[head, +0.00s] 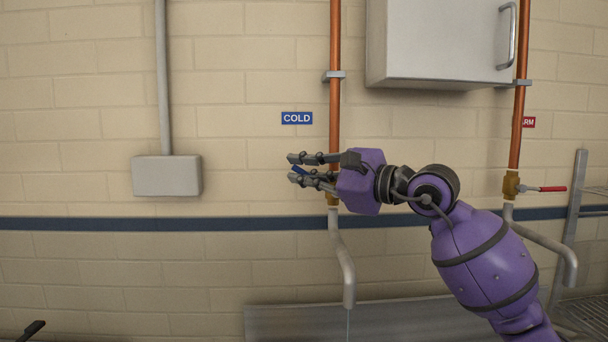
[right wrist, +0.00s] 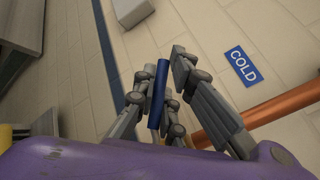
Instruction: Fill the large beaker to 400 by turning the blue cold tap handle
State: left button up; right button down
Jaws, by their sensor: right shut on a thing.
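The blue cold tap handle (right wrist: 158,95) lies between the fingers of my right gripper (right wrist: 165,80) in the right wrist view. In the head view only a bit of blue (head: 299,169) shows between the fingers of my right gripper (head: 296,168), which is shut on the handle. The cold tap's grey spout (head: 345,265) bends down below it. A thin pale line, like a water stream (head: 348,322), falls from its mouth. The large beaker and its level are out of view. My left gripper cannot be made out.
A blue COLD sign (head: 297,118) is beside the copper pipe (head: 335,110). A warm tap with a red handle (head: 553,189) is at the right. A grey cabinet (head: 435,45) hangs above. A metal trough edge (head: 290,322) is below. A dark object (head: 32,329) shows at lower left.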

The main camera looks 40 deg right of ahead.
dwell(0.3)
jog(key=shift+w+a+f+n+g+h, duration=0.15)
jog(key=shift+f+n+g+h, duration=0.3)
jog(key=shift+f+n+g, duration=0.25)
jog(key=shift+w+a+f+n+g+h, duration=0.1)
jog(key=shift+a+f+n+g+h, duration=0.1)
jog(key=shift+f+n+g+h, duration=0.4)
jog(key=shift+w+a+f+n+g+h, duration=0.2)
jog(key=shift+f+n+g, duration=0.3)
jog(key=shift+f+g, duration=0.4)
jog(key=shift+s, duration=0.15)
jog(key=c, duration=1.8)
grip_release()
jog(key=v, duration=1.2)
jog(key=shift+r, duration=0.1)
jog(key=shift+c, duration=0.2)
